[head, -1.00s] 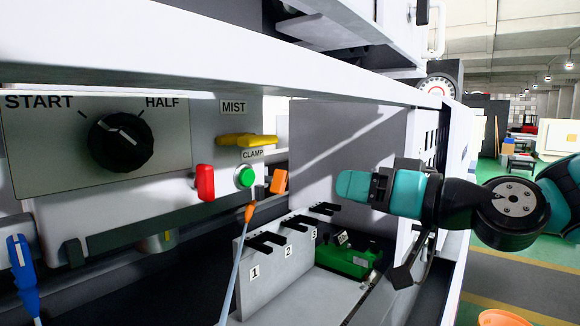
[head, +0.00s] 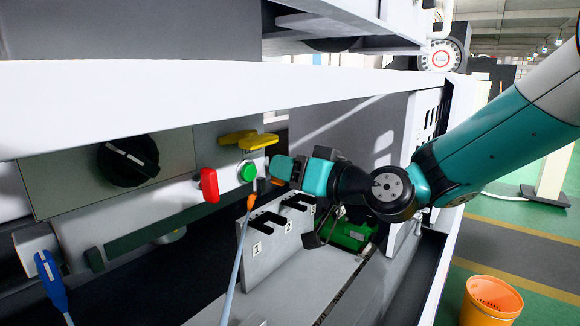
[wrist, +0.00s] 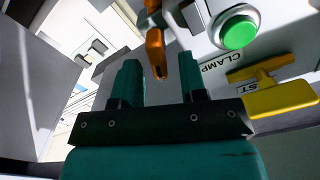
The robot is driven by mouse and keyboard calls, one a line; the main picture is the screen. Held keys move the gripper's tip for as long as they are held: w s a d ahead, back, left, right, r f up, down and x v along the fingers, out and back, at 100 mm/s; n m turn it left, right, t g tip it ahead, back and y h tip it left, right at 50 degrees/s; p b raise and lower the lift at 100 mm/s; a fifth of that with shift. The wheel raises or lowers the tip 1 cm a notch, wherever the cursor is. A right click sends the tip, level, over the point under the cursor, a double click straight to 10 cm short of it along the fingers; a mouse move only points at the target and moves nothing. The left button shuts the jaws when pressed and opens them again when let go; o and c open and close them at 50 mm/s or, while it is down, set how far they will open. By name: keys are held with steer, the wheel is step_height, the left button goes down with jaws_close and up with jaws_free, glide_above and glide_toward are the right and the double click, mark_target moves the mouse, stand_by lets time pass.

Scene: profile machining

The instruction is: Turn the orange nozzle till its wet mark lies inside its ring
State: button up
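In the wrist view an orange part (wrist: 155,55), apparently the nozzle, lies between the tips of my gripper (wrist: 158,64). The two teal fingers stand apart on either side of it, and a gap shows on both sides. A separate orange tip (head: 251,202) on a pale hose shows below. I cannot make out a wet mark or a ring.
The green button (head: 248,172), yellow handle (head: 250,140) and red handle (head: 209,185) are close left of my gripper. A numbered grey rack (head: 262,262) stands below, with a green block (head: 350,236) behind. An orange bucket (head: 491,300) is on the floor.

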jaws_close()
steer(key=shift+f+b, duration=0.15)
steer(key=shift+b, duration=0.55)
steer(key=shift+n+b, duration=0.3)
steer(key=shift+b, duration=0.2)
steer(key=shift+r, duration=0.2)
steer(key=shift+o, duration=0.4)
jaws_free()
